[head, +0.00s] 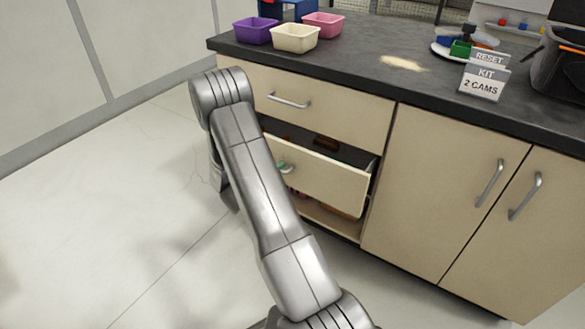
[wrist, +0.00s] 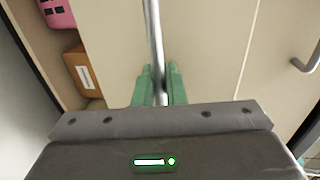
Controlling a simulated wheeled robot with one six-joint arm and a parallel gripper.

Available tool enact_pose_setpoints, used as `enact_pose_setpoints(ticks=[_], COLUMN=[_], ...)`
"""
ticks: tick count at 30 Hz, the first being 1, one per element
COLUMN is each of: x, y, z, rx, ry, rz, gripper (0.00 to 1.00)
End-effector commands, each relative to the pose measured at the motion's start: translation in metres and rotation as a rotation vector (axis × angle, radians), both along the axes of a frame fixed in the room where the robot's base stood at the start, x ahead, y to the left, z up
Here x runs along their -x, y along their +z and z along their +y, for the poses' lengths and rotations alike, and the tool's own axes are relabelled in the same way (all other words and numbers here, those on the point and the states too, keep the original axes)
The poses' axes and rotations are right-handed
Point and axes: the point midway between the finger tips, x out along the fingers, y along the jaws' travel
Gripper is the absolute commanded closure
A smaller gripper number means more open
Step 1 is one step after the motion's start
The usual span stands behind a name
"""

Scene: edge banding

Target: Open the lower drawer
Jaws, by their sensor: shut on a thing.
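The lower drawer (head: 330,182) is pulled partly out, below the closed upper drawer (head: 345,110). Its inside shows as a dark gap with a small dark brown thing (head: 326,142) in it. My gripper's green fingertips (head: 284,167) are at the drawer front, mostly hidden behind my arm in the head view. In the wrist view my gripper (wrist: 159,85) is shut on the metal bar handle (wrist: 154,35) of the lower drawer (wrist: 205,50), one green finger on each side. The upper drawer's handle (head: 288,101) is free.
An open compartment (head: 325,217) lies under the lower drawer. The wrist view shows a pink thing (wrist: 57,12) and an orange-brown box (wrist: 82,72) beside the drawer front. Cupboard doors (head: 430,190) stand at right. Bins (head: 296,38) and a sign (head: 484,83) stand on the dark counter.

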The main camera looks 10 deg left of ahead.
Motion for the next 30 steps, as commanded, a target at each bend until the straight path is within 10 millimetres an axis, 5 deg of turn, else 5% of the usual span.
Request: enact_pose_setpoints(ticks=[18,30], x=[0.154,0.201], y=[-0.002,-0.001], z=[0.058,0.074], rx=[0.001,0.001], ry=[0.003,-0.001], rz=[0.001,0.0], gripper=[1.0,1.0])
